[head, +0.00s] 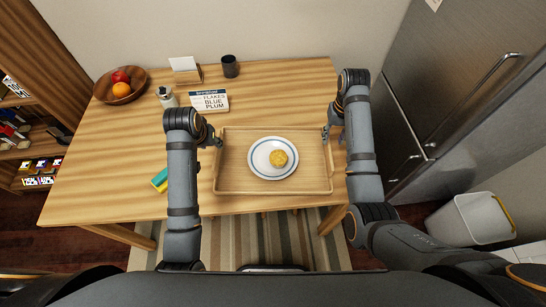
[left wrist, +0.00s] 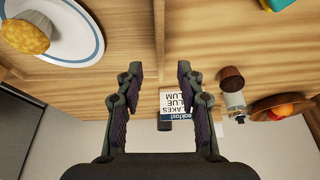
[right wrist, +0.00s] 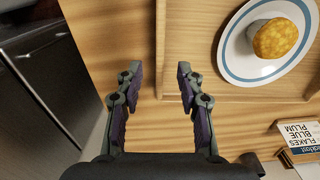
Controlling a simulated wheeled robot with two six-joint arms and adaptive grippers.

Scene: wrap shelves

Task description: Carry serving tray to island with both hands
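The wooden serving tray (head: 236,183) lies on the wooden table (head: 120,150) near its front edge. A white plate with a blue ring (head: 261,166) sits on the tray with a round yellow-brown pastry (head: 278,158) on it. My left gripper (head: 217,142) is at the tray's left side; in the left wrist view its open fingers (left wrist: 158,72) straddle the tray's side wall (left wrist: 159,35). My right gripper (head: 327,133) is at the right side; in the right wrist view its open fingers (right wrist: 158,72) also straddle a side wall (right wrist: 160,40). Gaps show between fingers and wall.
A fruit bowl (head: 121,94), a small bottle (head: 166,98), a cereal box (head: 209,101), a card holder (head: 186,70) and a dark cup (head: 230,67) stand behind. A sponge (head: 160,180) lies left of my left arm. A fridge (head: 455,65) and a white bin (head: 470,220) are at right.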

